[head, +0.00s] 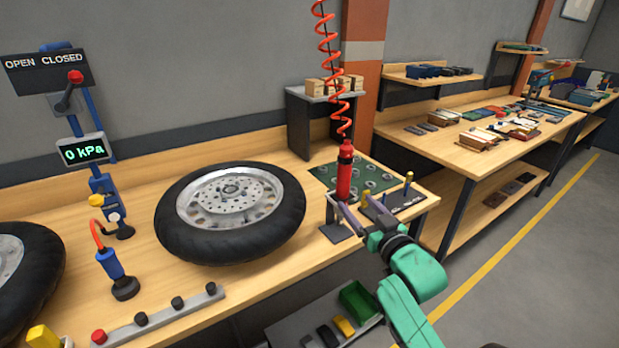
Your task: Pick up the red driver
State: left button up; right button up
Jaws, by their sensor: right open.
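The red driver (345,172) is an upright red cylinder with a dark band near its top. It hangs at the lower end of a red coiled cord and stands at a small grey stand (337,233) near the bench's front right. My right gripper (353,203), on a green arm from the lower right, is open with its fingers pointing at the driver's lower part. The fingers overlap the driver's lower end in the picture; I cannot tell whether they touch it. My left gripper is not in view.
A wheel with a tyre (283,217) lies on the bench left of the driver. A green mat (324,172) with several rings lies behind it. A small dark tool rack (405,200) stands close on the right. A pressure display (83,151) is at the left.

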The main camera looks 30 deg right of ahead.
aim_at(349, 183)
jog(key=w+d+p, duration=0.1)
jog(key=w, duration=0.1)
jog(key=w+d, duration=0.1)
jog(key=w, duration=0.1)
jog(key=w+d+p, duration=0.1)
jog(key=w, duration=0.1)
jog(key=shift+w+d+r+p, duration=0.1)
jog(key=shift+d+r+p, duration=0.1)
jog(key=shift+r+p, duration=0.15)
jog(key=p+x, duration=0.1)
jog(key=x, duration=0.4)
jog(key=p+x, duration=0.1)
jog(key=x, duration=0.1)
jog(key=shift+w+a+r+p, duration=0.2)
jog(key=shift+r+p, duration=0.1)
jog(key=shift+p, duration=0.05)
jog(key=shift+a, duration=0.15)
grip_shut()
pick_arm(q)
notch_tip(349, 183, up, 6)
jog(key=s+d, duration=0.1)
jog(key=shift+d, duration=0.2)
pick_arm(e)
jog(key=shift+r, duration=0.15)
